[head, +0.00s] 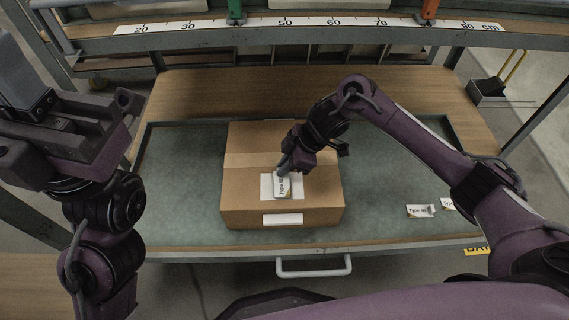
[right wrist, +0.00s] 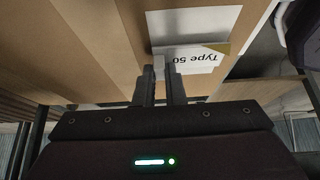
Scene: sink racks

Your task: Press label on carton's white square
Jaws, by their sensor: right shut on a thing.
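The brown carton (head: 240,205) lies flat on the green mat of the workbench. A white square (head: 265,190) is on its top face; it also shows in the right wrist view (right wrist: 215,22). My right gripper (head: 281,168) is shut on a label printed "Type 50" (right wrist: 205,62), which also shows in the head view (head: 283,188). The label is over the white square and covers part of it. A dark band lies between label and square in the wrist view; I cannot tell whether they touch. My left arm's end (head: 80,130) is raised at the left; its fingers are unclear.
Two more labels lie on the mat at the right, one (head: 420,211) and another (head: 448,204) partly behind my right arm. A white strip (head: 283,219) is on the carton's front face. A ruler rail (head: 310,21) crosses the back. The mat left of the carton is clear.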

